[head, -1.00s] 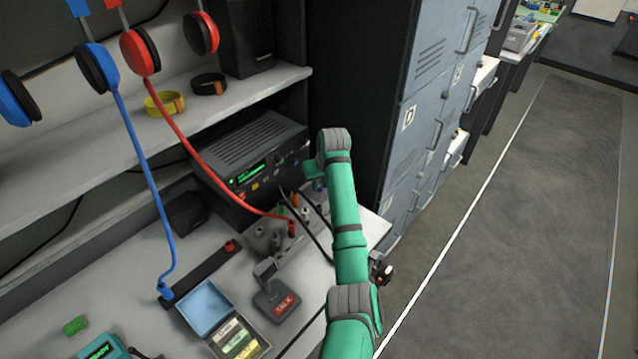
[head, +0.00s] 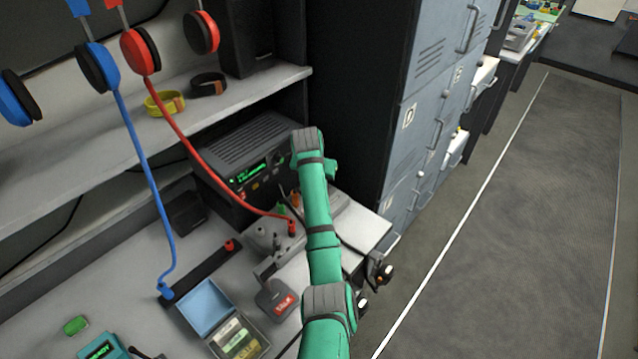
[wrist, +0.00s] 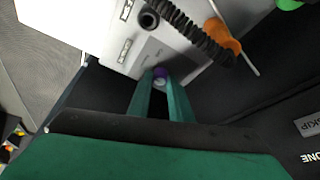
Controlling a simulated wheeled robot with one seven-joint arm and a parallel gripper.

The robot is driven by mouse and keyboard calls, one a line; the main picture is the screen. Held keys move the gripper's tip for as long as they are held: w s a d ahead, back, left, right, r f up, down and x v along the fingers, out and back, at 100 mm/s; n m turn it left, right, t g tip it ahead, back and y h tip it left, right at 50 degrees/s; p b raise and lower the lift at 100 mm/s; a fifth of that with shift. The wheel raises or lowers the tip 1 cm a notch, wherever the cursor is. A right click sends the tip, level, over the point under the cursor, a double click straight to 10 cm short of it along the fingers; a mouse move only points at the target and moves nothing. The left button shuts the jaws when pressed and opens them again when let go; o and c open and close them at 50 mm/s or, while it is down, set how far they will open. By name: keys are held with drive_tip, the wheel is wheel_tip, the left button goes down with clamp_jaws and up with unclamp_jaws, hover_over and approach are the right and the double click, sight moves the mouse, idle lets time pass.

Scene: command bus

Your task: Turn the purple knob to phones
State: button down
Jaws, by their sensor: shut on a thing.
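The purple knob (wrist: 160,72) sticks out of a pale grey panel (wrist: 118,32) in the wrist view. My gripper (wrist: 161,82) has its two green fingers on either side of the knob and is shut on it. The knob's pointer and the label it points to are too small or covered to read. In the head view my green arm hides the knob and my gripper.
An orange plug (wrist: 222,36) and a black coiled cord (wrist: 190,28) are close by in the wrist view. A dark radio (head: 250,155) with a green display stands behind. A red cable (head: 185,135) runs down to the panel. Grey lockers (head: 425,115) stand to the right.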

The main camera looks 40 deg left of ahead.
idle(0.5)
drive_tip(key=c, duration=1.7)
unclamp_jaws()
drive_tip(key=shift+r, duration=0.1)
drive_tip(key=shift+o, duration=0.3)
drive_tip(key=shift+w, duration=0.1)
drive_tip(key=shift+s+a+r, duration=0.15)
drive_tip(key=shift+s+r, duration=0.1)
drive_tip(key=shift+r, duration=0.05)
drive_tip(key=v, duration=1)
drive_tip(key=shift+d, duration=0.2)
drive_tip(key=shift+w+f, duration=0.1)
drive_tip(key=shift+w, duration=0.05)
